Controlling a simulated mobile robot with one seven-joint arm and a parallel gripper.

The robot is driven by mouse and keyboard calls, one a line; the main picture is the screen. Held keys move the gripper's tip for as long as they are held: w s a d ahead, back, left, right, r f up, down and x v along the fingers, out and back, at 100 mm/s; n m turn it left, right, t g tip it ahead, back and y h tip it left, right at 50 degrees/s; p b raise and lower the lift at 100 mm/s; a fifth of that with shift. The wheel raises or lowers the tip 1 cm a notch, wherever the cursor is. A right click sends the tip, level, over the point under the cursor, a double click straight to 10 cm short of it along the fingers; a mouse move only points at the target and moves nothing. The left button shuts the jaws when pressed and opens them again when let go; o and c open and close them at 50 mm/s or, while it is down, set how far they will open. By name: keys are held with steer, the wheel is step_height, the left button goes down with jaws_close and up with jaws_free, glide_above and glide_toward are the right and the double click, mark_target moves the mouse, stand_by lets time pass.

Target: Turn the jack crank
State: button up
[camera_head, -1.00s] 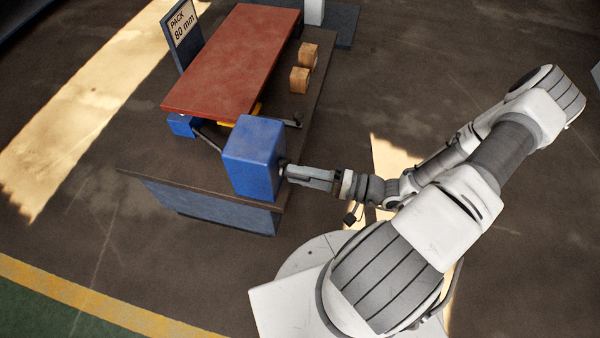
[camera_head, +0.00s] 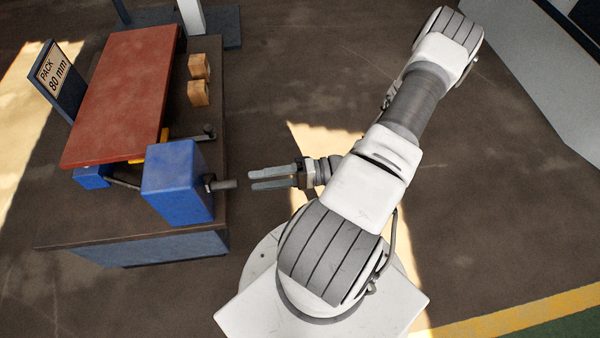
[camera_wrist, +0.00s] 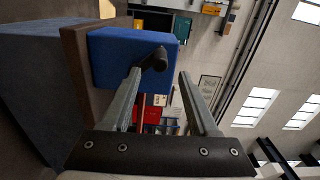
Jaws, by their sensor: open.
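The blue box (camera_head: 178,182) stands at the near right corner of the bench. The jack crank (camera_head: 224,184) sticks out from its right face, with a grey grip pointing right toward my gripper. In the wrist view the dark crank (camera_wrist: 157,59) shows against the blue box (camera_wrist: 118,58), close to the left fingertip; I cannot tell whether they touch there. My gripper (camera_head: 252,180) is open and empty. In the head view its fingertips are a short gap to the right of the crank grip. It also fills the lower wrist view (camera_wrist: 160,72).
The red platform (camera_head: 125,95) lies behind the box, with a "PACK 80 mm" sign (camera_head: 56,78) at its left. A dark lever (camera_head: 208,131) sticks out behind the box. Two wooden blocks (camera_head: 198,93) stand on the bench (camera_head: 140,242). The floor to the right is open.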

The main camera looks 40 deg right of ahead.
steer(key=v, duration=0.9)
steer(key=shift+b, duration=0.45)
steer(key=shift+d, duration=0.1)
